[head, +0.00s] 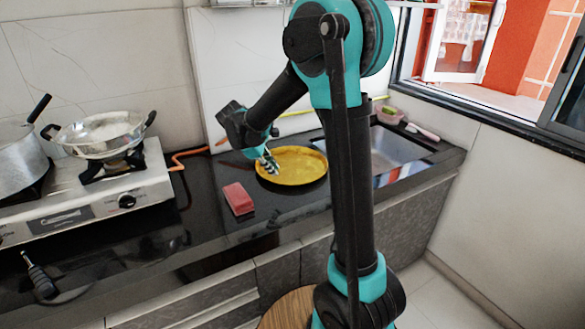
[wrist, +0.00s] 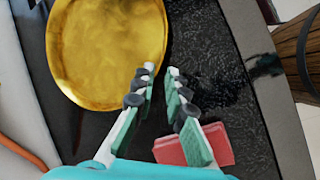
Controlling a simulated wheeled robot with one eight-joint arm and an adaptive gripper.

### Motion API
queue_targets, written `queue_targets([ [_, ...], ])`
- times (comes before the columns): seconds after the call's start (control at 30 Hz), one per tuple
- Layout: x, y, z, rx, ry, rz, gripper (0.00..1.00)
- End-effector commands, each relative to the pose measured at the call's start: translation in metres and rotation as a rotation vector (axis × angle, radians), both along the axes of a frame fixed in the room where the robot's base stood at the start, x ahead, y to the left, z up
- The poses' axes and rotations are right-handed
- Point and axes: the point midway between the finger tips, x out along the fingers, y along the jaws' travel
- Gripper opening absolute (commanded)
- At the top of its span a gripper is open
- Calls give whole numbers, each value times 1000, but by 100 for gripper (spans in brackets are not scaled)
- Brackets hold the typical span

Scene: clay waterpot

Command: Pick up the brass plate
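The brass plate (head: 298,166) is a round, shallow golden dish lying flat on the black counter, between the stove and the sink. In the wrist view the plate (wrist: 105,50) fills the upper left, its top cut off by the frame. My gripper (head: 270,163) is at the plate's left edge in the head view. In the wrist view my gripper (wrist: 160,72) has a narrow gap between its fingertips, with only dark counter showing there. The left finger is beside the plate's rim and overlaps it slightly; I cannot tell whether they touch.
A red block (head: 238,198) lies left of the plate, and it shows behind the right finger in the wrist view (wrist: 210,140). A stove (head: 85,195) with a pan (head: 100,133) stands left. The sink (head: 390,150) is right. A wooden stool (head: 290,308) stands before the counter.

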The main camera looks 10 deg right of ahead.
Motion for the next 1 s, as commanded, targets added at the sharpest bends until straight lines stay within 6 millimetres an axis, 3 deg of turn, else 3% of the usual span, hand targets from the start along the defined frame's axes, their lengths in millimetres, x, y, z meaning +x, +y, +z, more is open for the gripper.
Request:
queue_targets([
  [0.1,4,-10,-19,0,0,-2,13],
  [0.47,11,-24,-43,0,-1,-2,13],
  [0.7,20,-40,-71,1,0,-2,13],
  [1.0,21,-43,-78,0,0,-1,13],
])
